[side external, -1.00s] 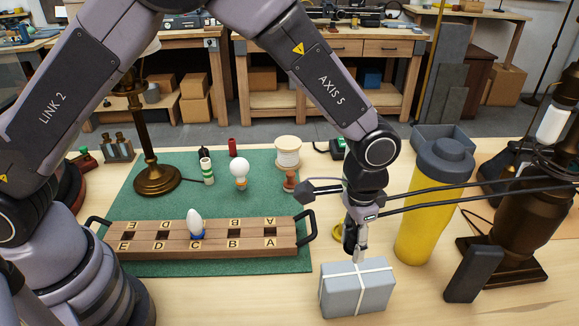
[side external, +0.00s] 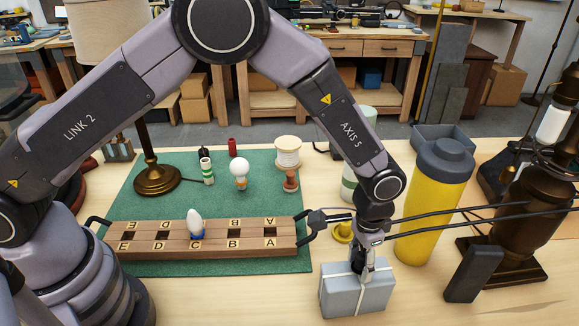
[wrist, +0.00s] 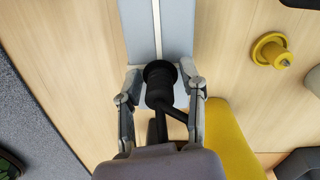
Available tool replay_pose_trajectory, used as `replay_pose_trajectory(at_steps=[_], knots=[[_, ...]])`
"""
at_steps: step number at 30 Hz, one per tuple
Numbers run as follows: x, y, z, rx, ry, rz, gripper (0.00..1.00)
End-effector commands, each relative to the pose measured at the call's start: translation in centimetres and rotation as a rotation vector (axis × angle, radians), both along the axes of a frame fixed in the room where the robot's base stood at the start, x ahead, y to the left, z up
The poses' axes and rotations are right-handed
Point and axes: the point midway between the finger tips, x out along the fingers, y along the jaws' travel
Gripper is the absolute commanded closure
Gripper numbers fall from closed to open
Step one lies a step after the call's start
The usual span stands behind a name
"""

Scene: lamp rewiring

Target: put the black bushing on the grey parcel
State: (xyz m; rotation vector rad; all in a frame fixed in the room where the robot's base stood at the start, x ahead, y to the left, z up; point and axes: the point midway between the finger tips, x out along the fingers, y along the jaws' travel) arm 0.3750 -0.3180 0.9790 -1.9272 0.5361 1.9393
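The black bushing (wrist: 159,73) shows in the wrist view between the two fingertips, its round flange facing away from my palm. My gripper (wrist: 161,79) has a finger on each side and appears shut on the bushing. The grey parcel (side external: 340,294) with pale straps lies on the table in the side view, with my gripper (side external: 366,274) at its top. In the wrist view the parcel (wrist: 139,30) runs behind the bushing. The fingers mostly hide the bushing in the side view, so I cannot tell whether it touches the parcel.
A yellow flanged bushing (wrist: 268,51) stands beside the parcel. A tall yellow bottle (side external: 432,215) and a dark upright block (side external: 473,274) are at right. A lettered wooden rack (side external: 175,252) with a white bulb lies at left on the green mat (side external: 125,205).

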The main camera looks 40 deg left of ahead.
Motion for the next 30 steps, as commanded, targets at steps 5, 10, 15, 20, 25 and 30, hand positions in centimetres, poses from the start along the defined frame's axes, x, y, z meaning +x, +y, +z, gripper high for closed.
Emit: replay_pose_trajectory(at_steps=[5, 10, 15, 20, 25, 30], knots=[[0.0, 0.0, 0.0, 0.0, 0.0, 0.0, 0.42], [0.0, 0.0, 0.0, 0.0, 0.0, 0.0, 0.42], [0.1, 0.0, 0.9, -0.002, -0.003, 0.0, 0.42], [0.1, 0.0, 3.9, -0.003, -0.004, 0.0, 0.42], [0.1, 0.1, 7.7, -0.003, -0.004, 0.0, 0.42], [0.2, 0.1, 10.7, -0.002, -0.003, 0.0, 0.42]])
